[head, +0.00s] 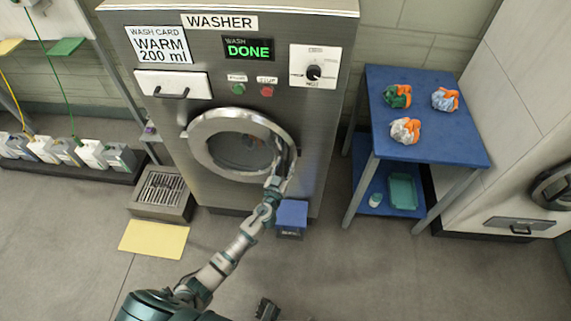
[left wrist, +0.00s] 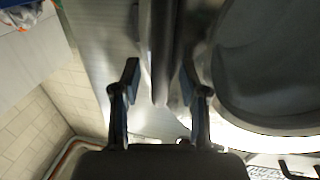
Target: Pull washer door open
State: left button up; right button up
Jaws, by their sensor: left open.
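The washer (head: 225,185) is a grey steel machine with a round front door (head: 198,157) that looks closed. The door has a pale metal ring and a dark window. My left gripper (head: 281,165) is at the door's right edge, by the handle. In the left wrist view, my left gripper (left wrist: 160,88) is open. A dark upright bar, which looks like the door handle (left wrist: 162,45), runs between its fingers with gaps on both sides. The door window (left wrist: 265,60) fills the right of that view. A dark part at the bottom of the head view looks like my right gripper (head: 267,309); its jaws are unclear.
A blue table (head: 425,145) with several bundled bags stands to the right. A small blue box (head: 291,215) is below the door's right side. A drain grate (head: 160,190) and yellow mat (head: 153,238) lie to the left. The floor in front is mostly clear.

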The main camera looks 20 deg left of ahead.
pick_arm(q)
jog(key=shift+w, duration=0.3)
grip_shut()
